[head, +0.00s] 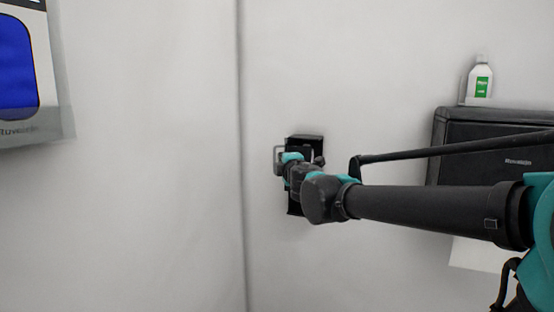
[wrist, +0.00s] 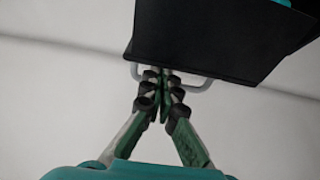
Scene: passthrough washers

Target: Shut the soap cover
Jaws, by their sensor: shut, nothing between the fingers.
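The black soap dispenser (head: 305,139) is mounted on the white wall, largely hidden behind my arm in the head view. In the wrist view its black casing or cover (wrist: 200,40) fills the upper right, and a grey loop-shaped lever (wrist: 203,84) sticks out below its edge. My gripper (wrist: 163,78) is shut and empty, its fingertips right at the casing's lower edge and overlapping the loop in the picture; I cannot tell whether they touch. In the head view my gripper (head: 289,164) is in front of the dispenser. How far the cover stands open is hidden.
A black wall-mounted paper towel dispenser (head: 500,150) is at the right, with a white bottle with a green label (head: 480,82) on top and white paper (head: 480,254) below. The wall between is bare.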

